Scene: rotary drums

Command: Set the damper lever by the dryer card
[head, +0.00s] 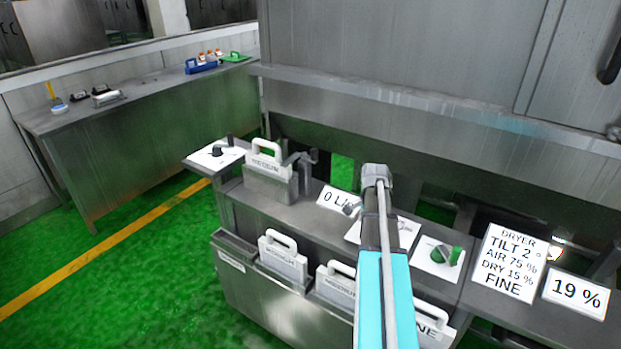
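The dryer card (508,262) stands at the right of the bench in the head view and reads TILT 2°, AIR 75 %, DRY 15 %, FINE. A readout (577,292) beside it shows 19 %. A white plate (219,154) at the bench's left end carries a dark knob and a short dark upright piece; its label is too small to read. I cannot tell which control is the damper lever. My arm's light-blue link crosses the bench middle and hides part of another white plate (408,232). I cannot make out my gripper's fingers clearly.
A green knob (447,255) sits on a plate right of my arm. A card box (268,184) with a handled card stands at the left, dark bracket-like parts beside it. Another sign (334,201) starts with 0. Green floor is free at left.

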